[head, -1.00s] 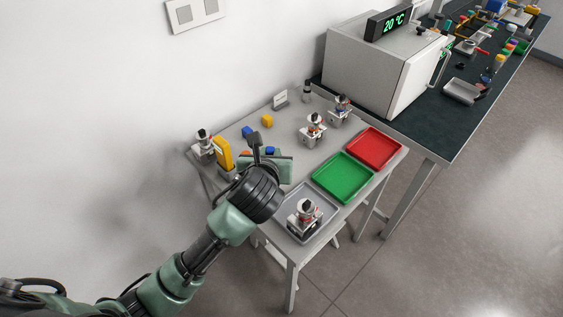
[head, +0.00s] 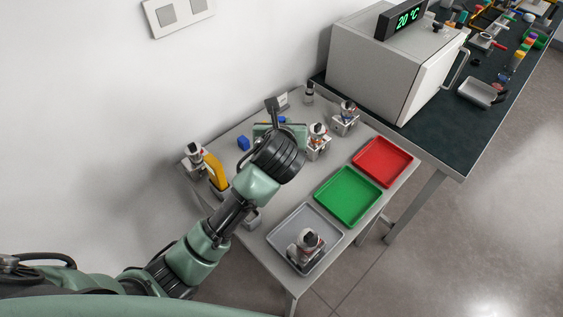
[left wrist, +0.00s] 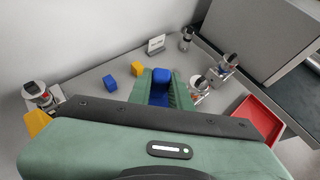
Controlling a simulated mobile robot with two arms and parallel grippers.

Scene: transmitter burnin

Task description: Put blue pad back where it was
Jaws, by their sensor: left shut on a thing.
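My left gripper (head: 280,128) is over the back part of the light grey table (head: 380,230), its jaws shut on a blue pad (head: 282,119). In the left wrist view the blue pad (left wrist: 161,77) shows between the two green fingers (left wrist: 161,92); its lower part is partly hidden by them. A second blue block (head: 243,143) lies on the table to the left of the gripper; it also shows in the left wrist view (left wrist: 110,82). A yellow block (left wrist: 137,69) lies beyond it, hidden in the head view. My right gripper is not in view.
Transmitters stand at the left (head: 193,157), just right of the gripper (head: 318,142), farther back (head: 346,118) and in the grey tray (head: 278,240). A yellow device (head: 217,172) stands at left. Green (head: 348,196) and red (head: 382,162) trays are empty. An oven (head: 375,65) stands behind.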

